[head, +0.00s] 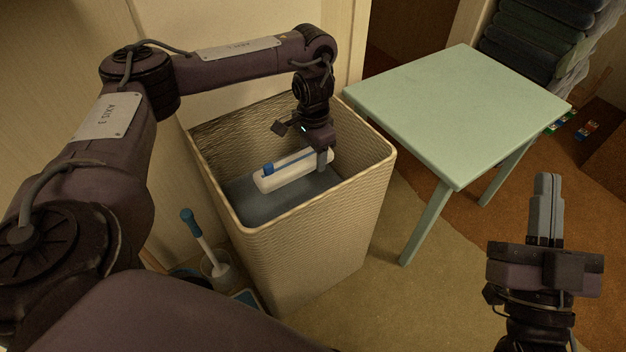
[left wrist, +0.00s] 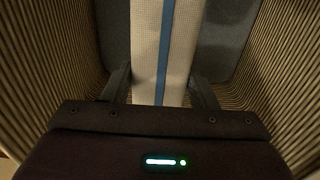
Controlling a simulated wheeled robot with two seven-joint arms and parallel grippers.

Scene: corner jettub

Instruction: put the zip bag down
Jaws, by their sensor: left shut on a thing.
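The zip bag (head: 285,176) is white with a blue strip and a blue end piece. It is inside the tall wicker basket (head: 310,240), over the grey-blue surface at the bottom. I cannot tell whether it touches that surface. My left gripper (head: 323,160) reaches down into the basket and is shut on the bag near its right end. In the left wrist view the bag (left wrist: 145,45) lies between the two fingers (left wrist: 160,92), its blue strip running lengthwise. My right gripper (head: 545,205) is apart at the lower right, its fingers together with nothing seen between them.
A pale green table (head: 455,110) with a bare top stands right of the basket. A blue-handled brush (head: 198,228) stands in a holder left of the basket. Dark folded things (head: 545,40) are stacked at the back right. Ribbed basket walls rise close on both sides of my left gripper.

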